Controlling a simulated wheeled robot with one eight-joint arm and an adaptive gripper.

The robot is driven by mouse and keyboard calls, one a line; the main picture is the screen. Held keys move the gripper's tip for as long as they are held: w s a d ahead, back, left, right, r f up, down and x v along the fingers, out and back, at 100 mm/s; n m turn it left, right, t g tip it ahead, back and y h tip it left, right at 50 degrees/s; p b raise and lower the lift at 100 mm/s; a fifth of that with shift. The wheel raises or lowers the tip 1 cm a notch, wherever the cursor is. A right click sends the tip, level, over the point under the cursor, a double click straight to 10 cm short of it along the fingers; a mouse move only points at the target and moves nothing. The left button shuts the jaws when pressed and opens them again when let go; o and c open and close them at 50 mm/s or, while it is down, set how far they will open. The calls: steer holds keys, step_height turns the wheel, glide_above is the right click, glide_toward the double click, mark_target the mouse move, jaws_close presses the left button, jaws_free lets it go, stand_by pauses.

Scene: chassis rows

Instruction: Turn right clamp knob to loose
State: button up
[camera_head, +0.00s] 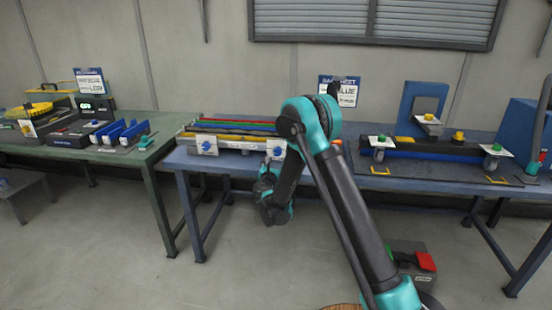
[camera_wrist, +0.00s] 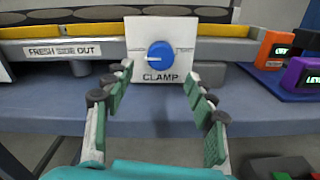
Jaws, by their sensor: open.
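The right clamp knob (camera_wrist: 160,54) is a round blue knob with a white pointer mark toward the left. It sits on a white plate (camera_wrist: 137,32) lettered CLAMP, with a thin line to each side. In the head view the right plate and knob (camera_head: 277,151) are at the right end of the middle bench's rack, beside my arm. My gripper (camera_wrist: 158,76) is open and empty, its fingers spread to left and right below the knob. The fingers appear apart from the knob. The left clamp knob (camera_head: 206,146) is at the rack's other end.
The rack (camera_wrist: 75,49) carries a FRESH SIDE OUT label left of the plate. An orange device (camera_wrist: 276,50) and a purple device (camera_wrist: 302,77) stand to the right on the blue bench (camera_wrist: 255,113). Bare bench top lies below the knob.

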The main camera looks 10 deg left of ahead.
steer(key=s, duration=0.6)
steer(key=shift+s, duration=0.35)
steer(key=shift+a, duration=0.1)
